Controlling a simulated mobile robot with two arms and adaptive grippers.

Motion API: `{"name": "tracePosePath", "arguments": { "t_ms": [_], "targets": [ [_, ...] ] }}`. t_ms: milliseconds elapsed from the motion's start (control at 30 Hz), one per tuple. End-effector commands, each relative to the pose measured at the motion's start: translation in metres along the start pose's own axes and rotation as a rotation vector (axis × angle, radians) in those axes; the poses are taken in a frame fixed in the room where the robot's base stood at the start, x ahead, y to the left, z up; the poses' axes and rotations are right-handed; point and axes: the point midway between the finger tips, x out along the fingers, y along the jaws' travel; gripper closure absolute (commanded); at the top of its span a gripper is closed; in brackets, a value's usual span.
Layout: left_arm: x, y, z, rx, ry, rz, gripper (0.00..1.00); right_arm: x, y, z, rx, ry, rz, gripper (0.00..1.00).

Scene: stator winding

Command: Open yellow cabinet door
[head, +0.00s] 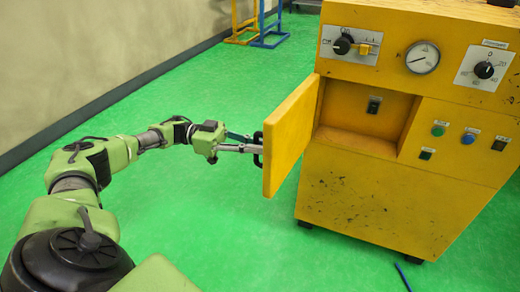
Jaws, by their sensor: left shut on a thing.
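The yellow cabinet (385,200) stands at the right in the head view. Its yellow door (289,135) is swung wide open on its left side and points out toward me. The recess (362,125) behind it is exposed, with a dark switch (374,104) inside. My left gripper (255,148) is at the outer face of the door, shut on the dark door handle (258,152). The door hides part of the grip. My right gripper is not in view.
The cabinet front carries a gauge (422,57), knobs and several buttons. Yellow and blue stands (268,30) are at the back by the wall. A thin blue item (403,277) lies on the floor by the cabinet. The green floor left of the door is clear.

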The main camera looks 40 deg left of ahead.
Motion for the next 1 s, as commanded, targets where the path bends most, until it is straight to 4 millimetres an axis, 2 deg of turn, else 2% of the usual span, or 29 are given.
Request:
{"name": "tracePosePath", "arguments": {
  "t_ms": [333, 367, 400, 433, 767, 867, 1000],
  "targets": [
    [-0.001, -0.001, -0.002, 0.002, 0.002, -0.003, 1.0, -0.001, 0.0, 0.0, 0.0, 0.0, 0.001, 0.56],
    [-0.001, -0.001, -0.002, 0.002, 0.002, -0.003, 0.85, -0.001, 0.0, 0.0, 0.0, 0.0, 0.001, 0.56],
    [-0.001, -0.001, -0.002, 0.002, 0.002, -0.003, 0.75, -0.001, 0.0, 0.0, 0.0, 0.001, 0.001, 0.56],
    [-0.001, -0.001, -0.002, 0.002, 0.002, -0.003, 0.73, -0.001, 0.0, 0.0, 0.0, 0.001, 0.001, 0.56],
    [-0.002, -0.001, -0.001, 0.001, 0.001, -0.001, 0.73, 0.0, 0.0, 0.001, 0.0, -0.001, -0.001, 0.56],
    [-0.009, -0.001, 0.0, 0.001, 0.0, -0.004, 0.73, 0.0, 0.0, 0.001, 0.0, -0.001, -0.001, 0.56],
    [-0.032, -0.002, 0.0, 0.001, 0.0, -0.006, 0.73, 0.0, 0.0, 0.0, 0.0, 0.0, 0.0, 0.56]
  ]
}}
